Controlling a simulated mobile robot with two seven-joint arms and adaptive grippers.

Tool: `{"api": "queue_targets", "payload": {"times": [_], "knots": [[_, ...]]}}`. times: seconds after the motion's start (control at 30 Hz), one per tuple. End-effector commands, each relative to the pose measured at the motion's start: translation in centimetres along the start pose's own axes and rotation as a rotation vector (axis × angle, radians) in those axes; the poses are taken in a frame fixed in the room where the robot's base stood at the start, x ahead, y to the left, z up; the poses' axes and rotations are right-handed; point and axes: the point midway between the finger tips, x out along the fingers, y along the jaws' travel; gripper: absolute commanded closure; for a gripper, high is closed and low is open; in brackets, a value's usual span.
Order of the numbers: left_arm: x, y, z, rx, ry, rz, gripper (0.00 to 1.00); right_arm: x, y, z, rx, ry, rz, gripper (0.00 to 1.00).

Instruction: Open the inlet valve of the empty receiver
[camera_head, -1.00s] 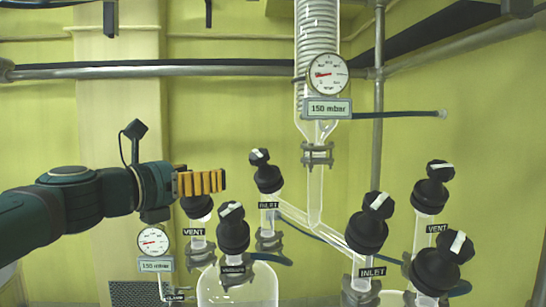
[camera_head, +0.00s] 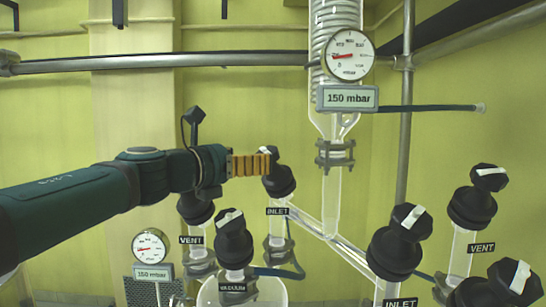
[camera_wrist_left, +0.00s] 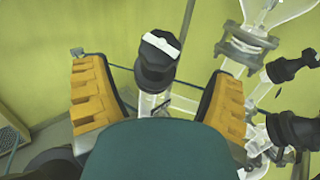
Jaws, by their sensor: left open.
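My left gripper (camera_head: 250,165) is open, its yellow fingers at the black knob of the left inlet valve (camera_head: 279,181). In the left wrist view the gripper (camera_wrist_left: 157,75) has one finger on each side of a black knob with a white bar (camera_wrist_left: 157,60), with gaps on both sides. The left receiver (camera_head: 212,295) is a glass vessel at the bottom edge, mostly cut off; no liquid shows in the visible part. Another valve labelled INLET (camera_head: 397,250) stands at the right; its receiver is out of view. My right gripper is not in view.
Close to the left inlet are the left vent valve (camera_head: 196,209) and the vacuum valve (camera_head: 234,245). The right vent valve (camera_head: 473,205) stands far right. A glass condenser column with a 150 mbar gauge (camera_head: 349,55) rises right of the gripper. A lower gauge (camera_head: 150,246) stands at left.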

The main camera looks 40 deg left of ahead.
Motion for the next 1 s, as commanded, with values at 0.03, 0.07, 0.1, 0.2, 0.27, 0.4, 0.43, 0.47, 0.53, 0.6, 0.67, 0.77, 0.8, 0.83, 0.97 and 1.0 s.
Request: {"api": "queue_targets", "payload": {"times": [0.03, 0.07, 0.1, 0.2, 0.27, 0.4, 0.43, 0.47, 0.53, 0.6, 0.67, 0.77, 0.8, 0.83, 0.97, 1.0], "knots": [[1.1, 0.0, -0.1, 0.000, 0.002, -0.002, 0.16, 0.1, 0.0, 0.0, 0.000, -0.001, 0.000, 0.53], [1.8, 0.0, -0.1, -0.001, 0.002, -0.002, 0.16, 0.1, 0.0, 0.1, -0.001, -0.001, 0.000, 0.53], [2.5, 0.0, -0.1, -0.002, 0.002, -0.002, 0.16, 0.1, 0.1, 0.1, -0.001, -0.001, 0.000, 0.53], [4.3, 0.0, -0.1, -0.002, 0.002, -0.002, 0.16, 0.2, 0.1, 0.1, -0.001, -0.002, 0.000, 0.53], [5.2, -0.1, -0.1, -0.001, 0.001, -0.002, 0.16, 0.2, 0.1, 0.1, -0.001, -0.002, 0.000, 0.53], [6.8, 0.0, -0.1, 0.000, 0.001, 0.000, 0.16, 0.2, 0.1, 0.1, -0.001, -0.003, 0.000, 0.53], [7.0, 0.0, 0.0, 0.000, 0.001, 0.000, 0.16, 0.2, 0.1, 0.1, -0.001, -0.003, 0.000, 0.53], [7.2, 0.0, 0.0, 0.000, 0.000, 0.000, 0.16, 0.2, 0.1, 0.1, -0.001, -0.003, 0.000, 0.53], [7.5, 0.0, 0.0, 0.000, 0.000, 0.000, 0.16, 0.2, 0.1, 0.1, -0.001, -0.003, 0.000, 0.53], [7.6, 0.0, 0.0, -0.001, 0.000, 0.000, 0.16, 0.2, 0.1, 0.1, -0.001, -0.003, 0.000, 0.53], [7.7, 0.0, 0.0, -0.001, 0.000, 0.001, 0.16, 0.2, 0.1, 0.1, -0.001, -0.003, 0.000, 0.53], [7.7, 0.0, 0.0, -0.001, 0.000, 0.001, 0.16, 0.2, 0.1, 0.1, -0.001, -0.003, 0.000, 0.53], [7.7, 0.0, 0.0, -0.001, 0.000, 0.001, 0.16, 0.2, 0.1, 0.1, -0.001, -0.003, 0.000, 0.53], [7.6, 0.0, 0.0, -0.001, 0.000, 0.001, 0.16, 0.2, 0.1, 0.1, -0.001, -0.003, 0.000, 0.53], [7.6, 0.0, 0.0, -0.001, 0.000, 0.001, 0.55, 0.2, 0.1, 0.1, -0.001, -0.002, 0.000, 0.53], [7.6, 0.0, 0.0, -0.001, 0.000, 0.000, 0.69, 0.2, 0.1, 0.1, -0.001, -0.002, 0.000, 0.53]]}}
